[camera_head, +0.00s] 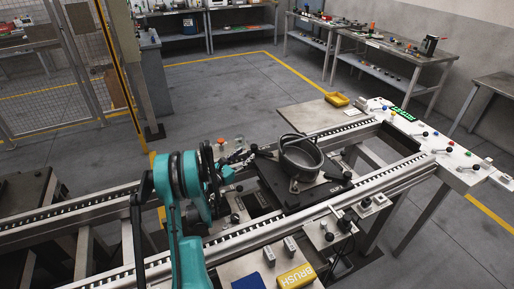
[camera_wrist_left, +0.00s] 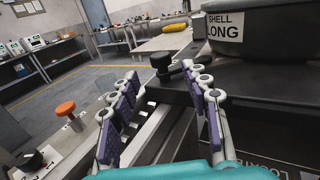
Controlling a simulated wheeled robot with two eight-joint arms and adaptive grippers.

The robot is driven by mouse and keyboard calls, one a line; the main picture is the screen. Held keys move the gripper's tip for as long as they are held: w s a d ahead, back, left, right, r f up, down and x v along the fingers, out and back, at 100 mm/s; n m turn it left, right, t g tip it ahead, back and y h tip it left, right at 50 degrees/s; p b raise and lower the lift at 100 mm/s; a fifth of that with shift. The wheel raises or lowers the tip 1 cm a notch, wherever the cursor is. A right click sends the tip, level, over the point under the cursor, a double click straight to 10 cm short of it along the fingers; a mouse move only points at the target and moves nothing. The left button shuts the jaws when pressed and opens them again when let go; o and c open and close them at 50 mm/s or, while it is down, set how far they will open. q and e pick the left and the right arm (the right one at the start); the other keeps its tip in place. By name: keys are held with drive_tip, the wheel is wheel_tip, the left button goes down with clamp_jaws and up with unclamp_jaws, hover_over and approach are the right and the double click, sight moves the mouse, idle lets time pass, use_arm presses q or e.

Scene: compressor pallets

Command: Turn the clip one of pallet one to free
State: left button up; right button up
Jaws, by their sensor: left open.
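The pallet is a black plate (camera_head: 272,182) on the conveyor, bearing a grey round compressor shell (camera_head: 300,158). In the left wrist view the shell (camera_wrist_left: 262,40) carries a label reading "SHELL LONG". Another dark clip (camera_head: 346,178) lies at the plate's right side. My left gripper (camera_wrist_left: 163,88) is open and empty, its purple-padded fingers either side of the plate edge, apart from the clip. My right gripper is out of view.
Conveyor rails (camera_head: 380,178) run along both sides of the pallet. An orange button (camera_wrist_left: 66,108) stands left of my fingers. A yellow brush box (camera_head: 297,276) and blue block (camera_head: 249,282) lie on the front shelf. A control panel (camera_head: 440,145) stands at right.

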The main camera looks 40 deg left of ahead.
sight(252, 149)
use_arm(q)
drive_tip(key=w+b, duration=0.1)
drive_tip(key=w, duration=0.5)
drive_tip(key=shift+w+f+b, duration=0.1)
drive_tip(key=shift+w+b, duration=0.1)
drive_tip(key=shift+b, duration=0.15)
drive_tip(key=shift+w, duration=0.35)
clamp_jaws()
